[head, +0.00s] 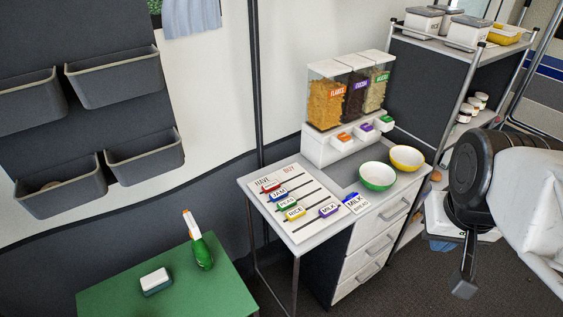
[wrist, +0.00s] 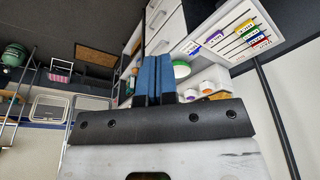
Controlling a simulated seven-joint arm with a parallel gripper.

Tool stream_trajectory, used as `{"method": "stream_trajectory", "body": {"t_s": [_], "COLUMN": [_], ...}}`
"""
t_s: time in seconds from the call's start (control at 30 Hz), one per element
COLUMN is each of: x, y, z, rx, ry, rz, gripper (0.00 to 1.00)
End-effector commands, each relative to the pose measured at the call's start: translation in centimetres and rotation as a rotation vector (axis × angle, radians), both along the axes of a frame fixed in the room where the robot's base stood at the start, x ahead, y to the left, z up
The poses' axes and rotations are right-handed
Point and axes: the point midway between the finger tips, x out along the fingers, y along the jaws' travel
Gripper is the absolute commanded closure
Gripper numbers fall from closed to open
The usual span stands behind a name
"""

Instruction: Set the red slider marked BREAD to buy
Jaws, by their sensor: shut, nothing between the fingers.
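The red slider (head: 271,186) sits at the HAVE end, the left, of the top slot on the white board (head: 315,225); its label is too small to read. Below it, the blue JAM (head: 279,195), green PEAS (head: 286,204) and yellow RICE (head: 295,213) sliders are also on the left. The purple MILK slider (head: 328,210) is on the BUY side. A card (head: 357,203) reading MILK and BREAD lies beside the board. My gripper (wrist: 154,62) is shut and empty in the wrist view, well away from the board, which shows at upper right there.
A cereal dispenser (head: 345,105) stands behind the board. A green bowl (head: 377,178) and a yellow bowl (head: 407,158) are on the counter to its right. A green table (head: 185,290) with a spray bottle (head: 201,252) is at front left. The air above the board looks clear.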

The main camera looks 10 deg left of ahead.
Motion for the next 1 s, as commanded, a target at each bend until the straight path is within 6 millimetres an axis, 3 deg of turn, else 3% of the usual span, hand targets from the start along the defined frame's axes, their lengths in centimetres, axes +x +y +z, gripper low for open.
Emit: {"method": "stream_trajectory", "body": {"t_s": [0.23, 0.43, 0.67, 1.0], "x": [0.4, 2.4, 6.9, 14.4], "y": [0.1, 0.7, 2.7, 8.3], "z": [0.0, -0.1, -0.8, -2.8], "rx": [-0.007, -0.044, -0.122, -0.236], "ry": [0.001, 0.003, -0.005, -0.056], "rz": [0.003, 0.02, 0.062, 0.15], "gripper": [1.0, 1.0, 1.0, 1.0]}}
